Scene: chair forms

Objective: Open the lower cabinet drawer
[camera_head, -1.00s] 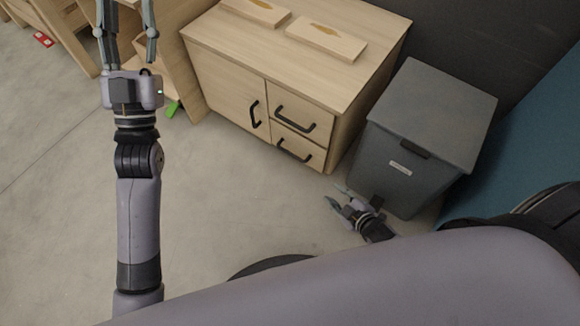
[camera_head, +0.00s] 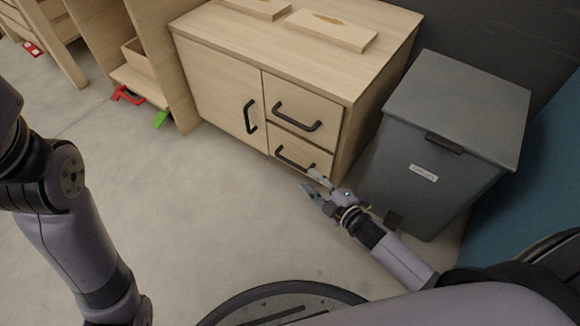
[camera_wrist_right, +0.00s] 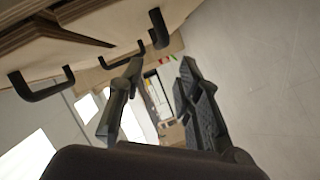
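The lower drawer (camera_head: 307,152) is at the bottom right of the wooden cabinet's front and looks shut. Its black bar handle (camera_head: 294,161) is in plain sight. My right gripper (camera_head: 312,184) is just in front of and below this drawer, near the handle's right end. In the right wrist view my right gripper (camera_wrist_right: 161,86) has its two fingers spread with nothing between them. Several black handles show above and left of the fingers there; I cannot tell which is the lower drawer's. My left gripper is outside the view; only my left arm shows.
The upper drawer (camera_head: 302,110) and cabinet door (camera_head: 222,90) are shut. A grey lidded bin (camera_head: 430,150) stands close right of the cabinet, beside my right forearm. Wooden boards (camera_head: 330,30) lie on the cabinet top. The floor (camera_head: 200,215) before the cabinet is clear.

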